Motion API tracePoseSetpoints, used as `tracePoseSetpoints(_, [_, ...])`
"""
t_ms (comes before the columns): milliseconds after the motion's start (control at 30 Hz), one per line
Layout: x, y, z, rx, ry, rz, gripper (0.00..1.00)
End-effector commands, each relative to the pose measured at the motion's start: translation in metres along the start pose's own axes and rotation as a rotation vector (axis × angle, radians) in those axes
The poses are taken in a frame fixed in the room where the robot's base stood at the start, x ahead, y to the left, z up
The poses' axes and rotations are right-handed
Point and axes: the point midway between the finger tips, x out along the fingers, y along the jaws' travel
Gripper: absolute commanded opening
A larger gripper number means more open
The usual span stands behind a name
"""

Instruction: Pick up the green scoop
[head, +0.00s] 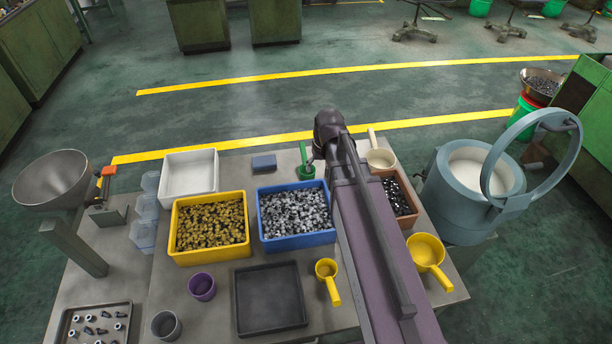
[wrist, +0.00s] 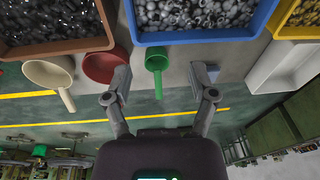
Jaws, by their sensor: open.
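The green scoop (head: 306,172) lies on the table just behind the blue bin, its handle pointing to the far edge. It also shows in the wrist view (wrist: 157,60), cup by the blue bin and handle towards my gripper. My gripper (wrist: 160,72) is open, with one finger on each side of the scoop and a gap on both sides. Nothing is held. In the head view my arm hides most of the gripper; a finger shows close to the scoop.
The blue bin (head: 296,237) of grey parts stands right in front of the scoop. A red-brown scoop or cup (wrist: 104,66) lies beside one finger, and a cream scoop (head: 380,159) lies farther right. A small blue block (head: 264,163) lies left of the green scoop.

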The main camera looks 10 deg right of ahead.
Motion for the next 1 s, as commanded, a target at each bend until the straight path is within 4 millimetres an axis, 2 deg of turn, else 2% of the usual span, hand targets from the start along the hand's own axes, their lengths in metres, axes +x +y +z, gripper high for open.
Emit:
tracePoseSetpoints(33, [0.018, 0.005, -0.028, -0.002, 0.025, -0.012, 0.74])
tracePoseSetpoints(200, [0.046, 0.015, -0.096, -0.012, 0.114, -0.057, 0.74])
tracePoseSetpoints(300, [0.059, 0.022, -0.13, -0.015, 0.163, -0.077, 0.74])
tracePoseSetpoints(433, [0.07, 0.029, -0.164, -0.017, 0.212, -0.097, 0.74])
tracePoseSetpoints(500, [0.074, 0.032, -0.176, -0.018, 0.231, -0.104, 0.74])
tracePoseSetpoints(633, [0.076, 0.035, -0.188, -0.019, 0.252, -0.111, 0.74])
tracePoseSetpoints(1000, [0.076, 0.034, -0.19, -0.02, 0.257, -0.113, 0.74])
